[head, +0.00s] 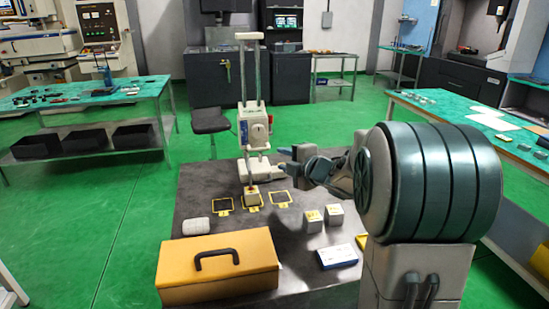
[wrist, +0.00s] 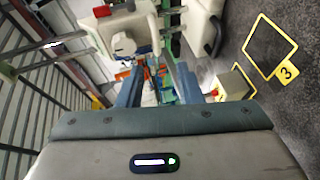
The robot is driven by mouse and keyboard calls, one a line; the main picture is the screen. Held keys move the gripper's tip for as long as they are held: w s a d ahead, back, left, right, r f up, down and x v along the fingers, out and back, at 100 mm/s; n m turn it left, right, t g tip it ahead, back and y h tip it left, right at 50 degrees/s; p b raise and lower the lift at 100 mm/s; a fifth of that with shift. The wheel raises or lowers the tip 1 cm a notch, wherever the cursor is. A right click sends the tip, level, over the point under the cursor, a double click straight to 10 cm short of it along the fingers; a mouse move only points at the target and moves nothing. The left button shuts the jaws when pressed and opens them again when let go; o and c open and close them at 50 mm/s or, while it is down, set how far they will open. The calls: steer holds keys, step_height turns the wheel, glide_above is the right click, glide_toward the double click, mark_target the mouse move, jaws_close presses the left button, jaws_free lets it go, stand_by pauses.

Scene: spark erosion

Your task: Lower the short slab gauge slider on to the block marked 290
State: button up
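The height gauge (head: 243,165) stands on the grey table with two upright columns. Its white slider (head: 257,127) sits partway up the columns and also shows in the wrist view (wrist: 130,35). A thin probe hangs from it over a small block (head: 251,198) on the middle marked square. I cannot tell whether the probe touches the block. Two more blocks, the left (head: 313,221) and the right (head: 336,213), have yellow labels too small to read. My gripper (wrist: 158,82) is open, fingers apart with nothing clearly between them, close to the gauge's right side in the head view.
Yellow-framed squares lie left (head: 222,206) and right (head: 280,198) of the middle one. A yellow toolbox (head: 215,270), a pale rounded case (head: 196,226) and a blue-and-white box (head: 337,257) occupy the table's front. Dark tabletop is free between them.

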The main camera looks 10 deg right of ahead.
steer(key=shift+v, duration=1.3)
steer(key=s+d+m+g+h, duration=0.1)
steer(key=s+m+h, duration=0.1)
steer(key=s+m, duration=0.1)
steer(key=s+m+g+h+p, duration=0.1)
steer(key=s+m+h, duration=0.2)
steer(key=m, duration=0.3)
steer(key=s+d+m+g+h+p, duration=0.1)
steer(key=s+m+h, duration=0.2)
steer(key=s+m, duration=0.2)
steer(key=shift+s+d+f+g, duration=0.25)
steer(key=shift+d+f+g, duration=0.1)
steer(key=shift+g, duration=0.05)
steer(key=s+a+f+m+g, duration=0.1)
steer(key=s+a+m+g, duration=0.1)
steer(key=s, duration=0.4)
steer(key=s+a+f+m+g+y+p, duration=0.1)
steer(key=s+a+f+m+g, duration=0.1)
steer(key=s, duration=0.5)
steer(key=s+a+f+m+g+y, duration=0.1)
steer(key=s+a+f+m+g, duration=0.1)
steer(key=s, duration=0.4)
steer(key=shift+s+a+f+m+g+p, duration=0.25)
steer(key=shift+s+a+m+g+p, duration=0.1)
steer(key=shift+a+m+g, duration=0.6)
